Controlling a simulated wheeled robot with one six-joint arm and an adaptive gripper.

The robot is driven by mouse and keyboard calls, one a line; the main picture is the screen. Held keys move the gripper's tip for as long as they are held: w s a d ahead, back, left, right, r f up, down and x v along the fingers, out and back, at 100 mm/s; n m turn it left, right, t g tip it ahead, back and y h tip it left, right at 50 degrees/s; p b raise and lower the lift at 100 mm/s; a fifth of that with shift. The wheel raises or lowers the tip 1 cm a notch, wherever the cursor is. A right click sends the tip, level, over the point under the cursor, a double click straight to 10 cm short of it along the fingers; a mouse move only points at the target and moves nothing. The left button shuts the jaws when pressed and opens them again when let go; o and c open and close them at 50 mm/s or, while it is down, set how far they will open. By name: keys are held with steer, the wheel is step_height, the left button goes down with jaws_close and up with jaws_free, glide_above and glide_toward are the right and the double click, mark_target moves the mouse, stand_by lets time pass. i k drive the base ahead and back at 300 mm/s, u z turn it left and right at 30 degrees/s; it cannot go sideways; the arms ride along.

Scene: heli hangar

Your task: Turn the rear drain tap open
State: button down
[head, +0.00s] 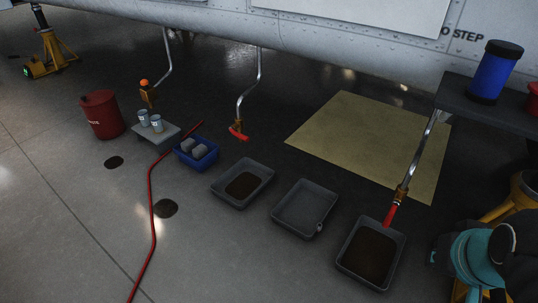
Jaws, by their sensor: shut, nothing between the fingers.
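Three drain pipes hang from the grey aircraft belly. The left pipe ends in a brass fitting with an orange knob (145,84). The middle pipe ends in a brass tap with a red lever (239,134), set across the pipe. The right pipe ends in a brass tap with a red lever (390,214), lying roughly along the pipe, over a tray of dark liquid. I cannot tell which tap is the rear one. Part of my arm, teal and dark, shows at the lower right; my gripper is not in view.
Grey trays stand on the floor: one with dark liquid (263,198), one empty (304,207), one fuller (399,243). A blue bin (185,160), red drum (102,116) and red hose (151,209) are left. A dark shelf (456,98) holds a blue canister (496,72).

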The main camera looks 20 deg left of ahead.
mark_target(243, 137)
steer(key=z, duration=0.3)
steer(key=k, duration=0.7)
steer(key=u, duration=0.8)
steer(key=i, duration=1.35)
steer(key=z, duration=0.25)
